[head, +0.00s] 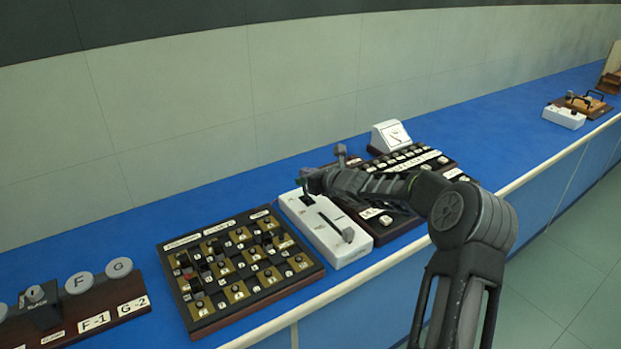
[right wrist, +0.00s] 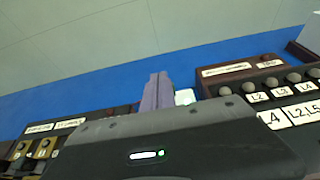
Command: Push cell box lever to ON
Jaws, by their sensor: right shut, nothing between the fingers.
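A long white box (head: 347,252), which I take to be the cell box, lies on the blue bench. I cannot tell whether the fingertips touch the box. My left gripper is not in view.
A dark board with brass plates (head: 257,302) lies left of the white box. A dark panel with labelled knobs (head: 437,163) lies to the right, partly behind my arm. A white meter (head: 389,136) stands behind it.

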